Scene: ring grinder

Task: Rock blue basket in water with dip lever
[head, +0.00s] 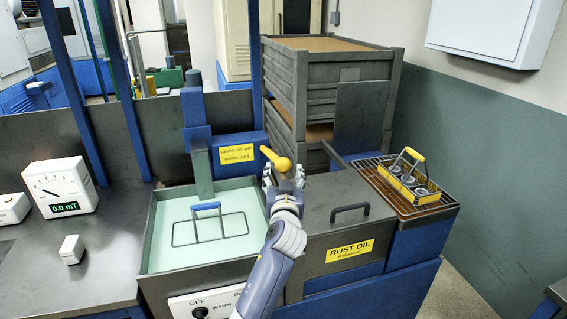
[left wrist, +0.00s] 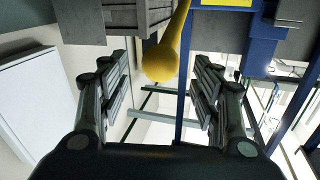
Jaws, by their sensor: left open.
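The blue basket (head: 206,207) sits in the pale water of the tank (head: 150,235); its blue handle and thin wire rim show, and the rest is under the surface. The yellow dip lever (head: 274,157) sticks out from a blue housing behind the tank, toward its right side. My left gripper (head: 284,176) is just in front of the lever's rounded end. In the left wrist view the open fingers (left wrist: 165,88) stand either side of the yellow knob (left wrist: 163,62), which is at the upper middle, with gaps on both sides. My right gripper is not in view.
A rust oil box (head: 345,255) with a dark handle adjoins the tank on the right. Beyond it, a yellow-handled basket (head: 408,182) holding metal rings stands on a wire rack (head: 445,200). Grey crates (head: 325,85) are stacked behind. A meter (head: 60,187) sits on the left bench.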

